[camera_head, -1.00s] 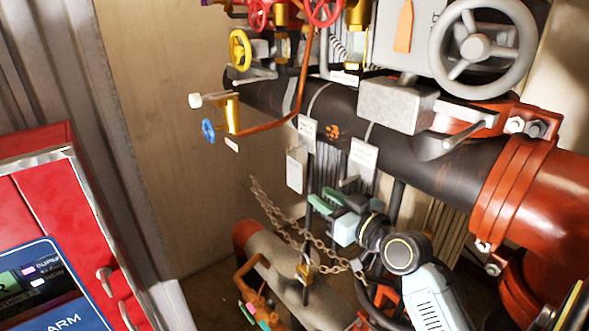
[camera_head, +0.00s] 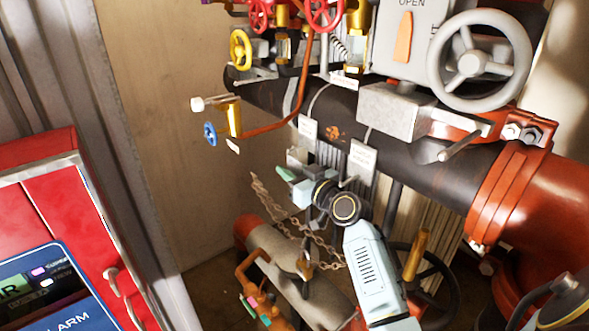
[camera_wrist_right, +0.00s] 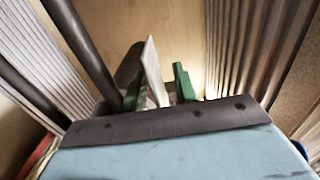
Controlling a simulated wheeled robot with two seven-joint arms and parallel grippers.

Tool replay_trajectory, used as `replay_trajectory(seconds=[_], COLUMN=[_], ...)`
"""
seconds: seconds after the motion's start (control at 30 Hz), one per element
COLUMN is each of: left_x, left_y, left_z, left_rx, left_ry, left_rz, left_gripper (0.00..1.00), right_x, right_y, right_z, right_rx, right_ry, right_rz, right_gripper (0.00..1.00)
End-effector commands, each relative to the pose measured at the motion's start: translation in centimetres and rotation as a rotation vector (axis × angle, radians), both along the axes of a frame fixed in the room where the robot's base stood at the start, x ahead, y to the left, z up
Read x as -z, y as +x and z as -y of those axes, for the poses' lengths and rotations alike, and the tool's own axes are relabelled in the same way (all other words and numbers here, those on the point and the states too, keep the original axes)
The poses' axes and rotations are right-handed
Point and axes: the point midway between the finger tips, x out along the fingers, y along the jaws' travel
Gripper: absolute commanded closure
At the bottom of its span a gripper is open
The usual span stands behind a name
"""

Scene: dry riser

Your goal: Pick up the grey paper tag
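The pale grey paper tag (camera_head: 296,157) hangs below the dark pipe, at the left of a group of pale tags. My right gripper (camera_head: 288,173) is at this tag and covers its lower part in the head view. In the right wrist view the tag (camera_wrist_right: 153,72) stands edge-on between the two green fingers of my right gripper (camera_wrist_right: 160,85). The fingers are apart. The tag lies close to the left finger, and a gap shows between it and the right finger. I cannot tell whether it touches the left finger. My left gripper is not in view.
Two other pale tags, an upper one (camera_head: 308,129) and a right one (camera_head: 362,160), hang at the dark pipe (camera_head: 415,148). A rusty chain (camera_head: 275,208) hangs beside my right gripper. Valves and a grey handwheel (camera_head: 475,62) are above. A red alarm cabinet (camera_head: 50,200) stands left.

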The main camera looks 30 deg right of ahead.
Motion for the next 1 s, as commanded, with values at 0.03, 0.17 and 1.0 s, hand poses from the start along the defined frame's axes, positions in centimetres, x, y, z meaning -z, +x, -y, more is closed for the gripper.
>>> replay_trajectory(seconds=[0.03,0.17,1.0], left_x=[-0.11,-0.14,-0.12], left_y=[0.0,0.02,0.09], left_z=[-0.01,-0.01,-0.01], left_rx=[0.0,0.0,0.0], left_ry=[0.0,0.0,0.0], left_rz=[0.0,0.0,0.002], left_gripper=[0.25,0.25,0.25], right_x=[-0.01,0.07,-0.16], right_y=[0.49,0.95,0.9], right_z=[-0.07,-0.13,-0.1], right_rx=[0.0,-0.001,-0.001], right_ry=[0.003,0.001,-0.001], right_rz=[0.0,-0.001,-0.001], right_gripper=[0.71,0.71,1.0])
